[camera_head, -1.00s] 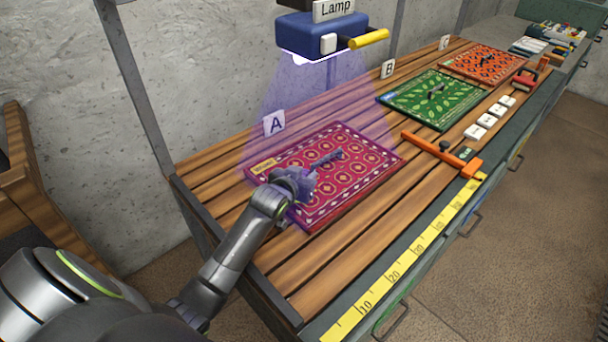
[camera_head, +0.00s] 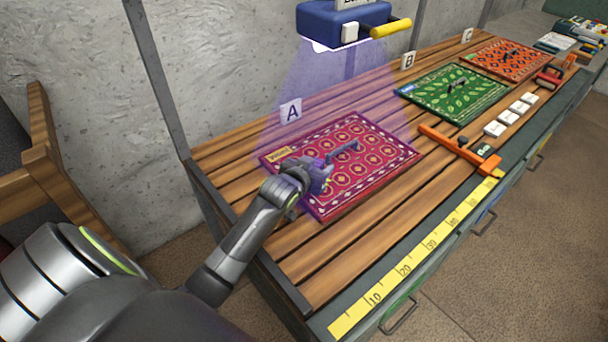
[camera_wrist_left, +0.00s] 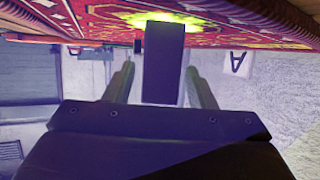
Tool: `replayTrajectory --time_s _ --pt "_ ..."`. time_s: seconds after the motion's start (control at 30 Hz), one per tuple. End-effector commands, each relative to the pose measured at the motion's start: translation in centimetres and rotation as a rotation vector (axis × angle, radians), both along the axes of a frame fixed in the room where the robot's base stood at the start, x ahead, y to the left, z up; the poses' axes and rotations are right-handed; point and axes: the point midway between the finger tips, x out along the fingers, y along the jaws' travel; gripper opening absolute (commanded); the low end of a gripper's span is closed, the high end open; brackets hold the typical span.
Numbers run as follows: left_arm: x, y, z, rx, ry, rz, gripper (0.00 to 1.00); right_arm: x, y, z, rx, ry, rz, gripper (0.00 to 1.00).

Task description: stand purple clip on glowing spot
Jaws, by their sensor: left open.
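The purple clip (camera_wrist_left: 163,65) is a dark upright block in the left wrist view, which shows the scene upside down. Its far end meets the yellow-green glowing spot (camera_wrist_left: 188,18) on the red rug (camera_wrist_left: 60,25). My left gripper (camera_wrist_left: 160,80) is open, one finger on each side of the clip with a visible gap to each. In the head view my left gripper (camera_head: 324,178) is low over the near left part of the red rug (camera_head: 385,165). There the gripper hides most of the clip and spot. My right gripper is not in view.
The blue lamp (camera_head: 345,25) hangs above, casting purple light. Green (camera_head: 455,95) and orange (camera_head: 507,60) rugs lie farther along the slatted bench. An orange bar (camera_head: 460,150) lies near the front edge.

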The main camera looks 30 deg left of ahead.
Motion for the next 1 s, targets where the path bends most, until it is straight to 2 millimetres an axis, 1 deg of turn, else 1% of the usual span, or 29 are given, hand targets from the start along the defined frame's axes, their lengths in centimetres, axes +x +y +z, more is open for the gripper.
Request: replayTrajectory --time_s 0.03,0.3,0.5,0.7,1.0 --pt "-0.8 0.0 0.3 0.001 -0.001 0.0 0.5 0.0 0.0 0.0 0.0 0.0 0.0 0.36" --pt "-5.1 -0.2 2.1 0.002 -0.001 -0.001 0.5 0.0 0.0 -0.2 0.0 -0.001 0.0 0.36" --pt "-7.8 -0.4 3.2 0.001 0.0 0.001 0.5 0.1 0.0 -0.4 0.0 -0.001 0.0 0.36" --pt "-9.1 -0.5 3.8 0.0 0.001 0.0 0.5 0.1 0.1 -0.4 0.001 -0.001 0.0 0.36" --pt "-9.4 -0.5 3.9 0.0 0.0 0.0 0.5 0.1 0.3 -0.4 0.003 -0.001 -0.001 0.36"
